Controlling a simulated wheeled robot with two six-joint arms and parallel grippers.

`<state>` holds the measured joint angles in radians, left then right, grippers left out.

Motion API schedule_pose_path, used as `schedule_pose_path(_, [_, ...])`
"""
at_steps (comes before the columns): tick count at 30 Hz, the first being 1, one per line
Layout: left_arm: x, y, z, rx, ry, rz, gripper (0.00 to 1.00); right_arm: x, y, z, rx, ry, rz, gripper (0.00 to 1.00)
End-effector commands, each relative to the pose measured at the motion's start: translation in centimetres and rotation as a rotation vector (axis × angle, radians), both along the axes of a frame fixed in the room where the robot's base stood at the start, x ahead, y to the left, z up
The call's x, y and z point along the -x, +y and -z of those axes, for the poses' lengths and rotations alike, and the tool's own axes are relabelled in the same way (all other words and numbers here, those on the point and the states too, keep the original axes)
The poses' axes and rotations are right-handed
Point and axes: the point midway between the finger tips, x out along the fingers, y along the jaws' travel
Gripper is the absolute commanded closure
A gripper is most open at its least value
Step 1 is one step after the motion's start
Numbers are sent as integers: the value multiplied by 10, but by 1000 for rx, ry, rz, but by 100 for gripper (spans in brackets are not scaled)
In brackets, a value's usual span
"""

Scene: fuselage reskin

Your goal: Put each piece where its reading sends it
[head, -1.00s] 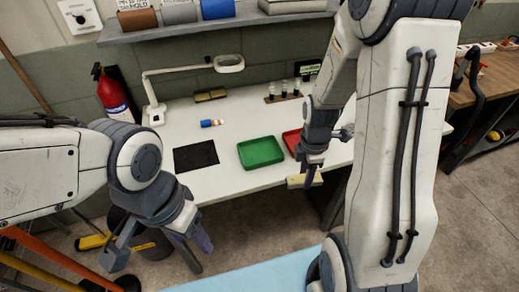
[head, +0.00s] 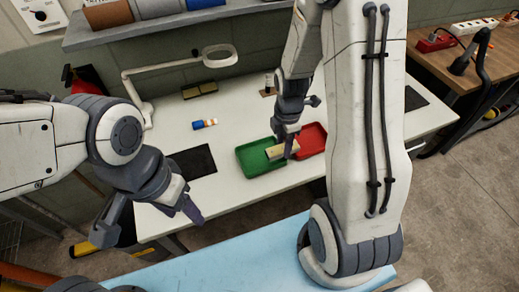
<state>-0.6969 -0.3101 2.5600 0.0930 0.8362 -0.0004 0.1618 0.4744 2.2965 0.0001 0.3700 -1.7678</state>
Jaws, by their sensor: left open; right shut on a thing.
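My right gripper (head: 287,143) is shut on a pale yellowish piece (head: 276,152). It holds the piece over the right side of the green tray (head: 252,168), near the red tray (head: 311,170). I cannot tell whether the piece touches the tray. The red tray is partly hidden behind my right gripper. My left gripper (head: 150,225) is open and empty, in front of the table's near left edge. A dark square mat (head: 194,162) lies left of the green tray. A small blue, white and orange cylinder (head: 204,123) lies behind the mat.
A magnifier lamp (head: 218,54) stands at the back left of the white table (head: 228,192). A small dark-yellow block (head: 199,90) lies beneath it. A light blue surface (head: 235,258) is in front. A wooden bench (head: 450,65) stands at the right.

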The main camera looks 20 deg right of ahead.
Motion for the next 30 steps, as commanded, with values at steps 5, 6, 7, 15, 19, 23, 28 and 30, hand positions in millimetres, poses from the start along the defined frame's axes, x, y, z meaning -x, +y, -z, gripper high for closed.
schedule_pose_path(5, [0, 0, -10, 0, 0, 0, 40, -33, 27, 24, 0, 3, -4, 100])
schedule_pose_path(6, [0, 0, -11, 0, 0, 0, 40, -39, 32, 29, 0, 3, -4, 100])
schedule_pose_path(7, [0, 0, -12, 0, 0, 0, 40, -43, 35, 32, 0, 3, -4, 100])
schedule_pose_path(15, [0, 0, -16, 0, 0, 0, 40, -60, 48, 50, 0, 3, 1, 100])
schedule_pose_path(19, [0, 0, -21, 0, 0, 0, 40, -59, 48, 68, 0, 6, 1, 100])
schedule_pose_path(23, [0, 0, -24, 0, 0, 0, 40, -60, 48, 83, 0, 2, 1, 100])
schedule_pose_path(28, [0, 0, -23, 0, 0, 0, 40, -60, 48, 87, 0, 0, 1, 100])
schedule_pose_path(30, [0, 0, -23, 0, 0, 0, 40, -60, 48, 86, 0, 0, 1, 100])
